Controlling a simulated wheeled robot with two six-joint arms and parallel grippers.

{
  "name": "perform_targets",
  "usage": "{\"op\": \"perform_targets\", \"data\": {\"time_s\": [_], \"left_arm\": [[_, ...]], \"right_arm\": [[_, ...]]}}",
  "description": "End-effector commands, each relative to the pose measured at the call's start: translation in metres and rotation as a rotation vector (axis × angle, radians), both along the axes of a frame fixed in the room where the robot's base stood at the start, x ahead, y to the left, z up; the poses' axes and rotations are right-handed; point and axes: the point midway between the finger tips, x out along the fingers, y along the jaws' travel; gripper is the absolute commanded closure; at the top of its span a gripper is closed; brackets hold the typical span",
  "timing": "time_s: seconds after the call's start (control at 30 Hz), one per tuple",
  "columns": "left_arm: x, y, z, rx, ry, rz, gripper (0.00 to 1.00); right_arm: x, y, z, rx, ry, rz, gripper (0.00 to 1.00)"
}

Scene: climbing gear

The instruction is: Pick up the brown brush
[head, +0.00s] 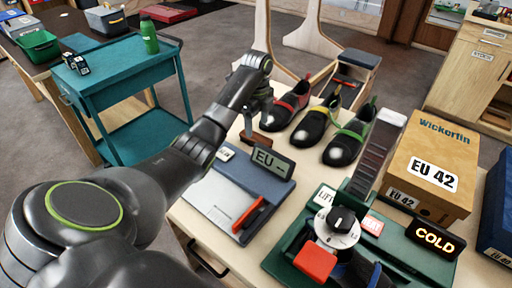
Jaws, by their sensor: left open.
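The brown brush (258,142) appears as a small brown block on the pale table, behind the EU sign and left of the climbing shoes. Its upper part is partly hidden by my left gripper (252,122). My left arm reaches in from the lower left, and the open gripper points down just above the brush. I cannot tell whether the fingers touch it or sit around it. My right gripper is not in view.
Climbing shoes with red (286,106), yellow (315,125) and green (349,138) trim stand right of the gripper. A grey-blue measuring device (225,195) with an EU sign (272,160) lies in front. A green machine (415,262) and Wickerfin box (432,165) fill the right side.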

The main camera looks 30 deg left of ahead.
Motion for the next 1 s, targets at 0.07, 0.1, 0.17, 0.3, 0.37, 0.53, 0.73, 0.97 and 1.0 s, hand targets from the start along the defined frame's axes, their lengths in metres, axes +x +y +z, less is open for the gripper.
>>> {"op": "perform_targets", "data": {"time_s": [0.07, 0.1, 0.17, 0.3, 0.37, 0.53, 0.73, 0.97, 1.0], "left_arm": [[0.0, 0.0, -0.013, 0.0, 0.0, 0.0, 0.36], [0.0, 0.0, -0.014, 0.0, 0.0, 0.0, 0.36], [0.0, 0.0, -0.016, 0.0, 0.0, 0.0, 0.36], [0.0, -0.001, -0.02, 0.0, 0.0, 0.0, 0.36], [0.001, -0.001, -0.026, -0.001, 0.0, 0.0, 0.36], [0.002, -0.005, -0.047, -0.003, 0.004, 0.0, 0.36], [0.003, -0.004, -0.066, 0.0, 0.0, -0.001, 0.36], [0.003, -0.004, -0.066, 0.0, 0.0, -0.001, 0.44], [0.003, -0.004, -0.066, 0.0, 0.0, -0.001, 0.49]], "right_arm": [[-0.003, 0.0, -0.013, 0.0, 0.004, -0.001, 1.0], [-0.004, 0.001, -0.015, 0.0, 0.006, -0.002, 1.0], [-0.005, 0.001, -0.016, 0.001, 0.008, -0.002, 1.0], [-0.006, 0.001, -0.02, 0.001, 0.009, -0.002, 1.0], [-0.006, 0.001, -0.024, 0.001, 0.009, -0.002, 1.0], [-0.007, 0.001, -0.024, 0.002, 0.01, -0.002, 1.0], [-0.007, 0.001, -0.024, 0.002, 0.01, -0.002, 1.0], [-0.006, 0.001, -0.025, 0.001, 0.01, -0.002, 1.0], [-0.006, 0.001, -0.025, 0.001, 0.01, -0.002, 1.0]]}}
